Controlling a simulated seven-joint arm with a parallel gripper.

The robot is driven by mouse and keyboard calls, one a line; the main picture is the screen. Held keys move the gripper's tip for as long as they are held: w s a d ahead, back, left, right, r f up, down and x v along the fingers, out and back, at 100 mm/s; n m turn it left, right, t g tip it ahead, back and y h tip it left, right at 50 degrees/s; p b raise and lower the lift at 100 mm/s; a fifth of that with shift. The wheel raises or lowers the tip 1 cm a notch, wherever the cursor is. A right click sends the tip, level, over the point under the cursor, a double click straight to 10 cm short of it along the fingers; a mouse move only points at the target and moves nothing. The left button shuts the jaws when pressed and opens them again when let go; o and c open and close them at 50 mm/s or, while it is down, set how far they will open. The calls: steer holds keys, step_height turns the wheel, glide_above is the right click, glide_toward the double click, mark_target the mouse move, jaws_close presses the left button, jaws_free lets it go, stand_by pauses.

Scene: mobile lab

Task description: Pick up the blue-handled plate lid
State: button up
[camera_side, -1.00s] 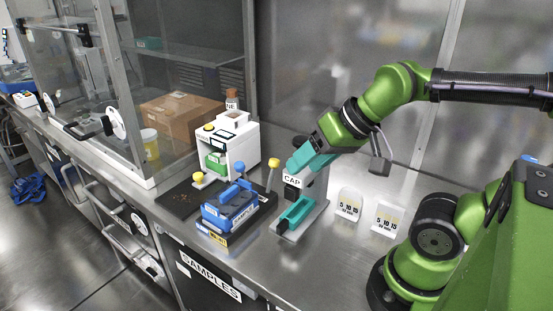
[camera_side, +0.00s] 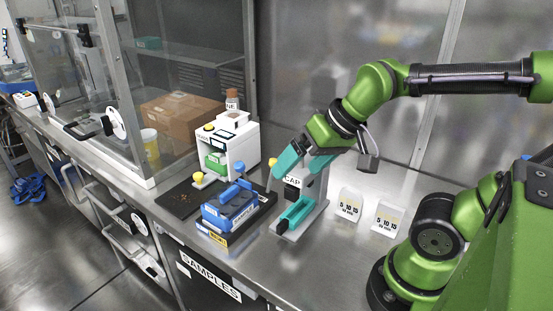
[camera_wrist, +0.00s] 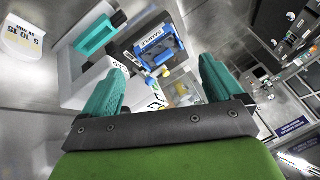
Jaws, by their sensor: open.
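The plate lid with its blue handle (camera_side: 237,188) sits on top of a blue box (camera_side: 222,217) at the bench's front. The lid also shows in the wrist view (camera_wrist: 158,48), beyond and between my fingertips. My gripper (camera_side: 288,172) has teal fingers spread apart with nothing between them. It is above and to the right of the lid, apart from it, over the CAP device. In the wrist view my gripper (camera_wrist: 162,66) has both fingers visible.
The grey CAP device (camera_side: 314,190) with a teal tray (camera_side: 296,212) stands right of the lid. A yellow-topped post is close by. A white instrument (camera_side: 238,145) stands behind. Two small label stands (camera_side: 350,203) are at right. The bench's front edge is near the box.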

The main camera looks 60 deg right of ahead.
mark_target(229, 190)
steer(key=shift+w+n+g+h, duration=1)
steer(key=shift+w+n+g, duration=1.55)
steer(key=shift+w, duration=7.65)
steer(key=shift+m+g, duration=0.55)
step_height(229, 190, down, 16)
steer(key=shift+r, duration=0.25)
steer(key=c, duration=1.1)
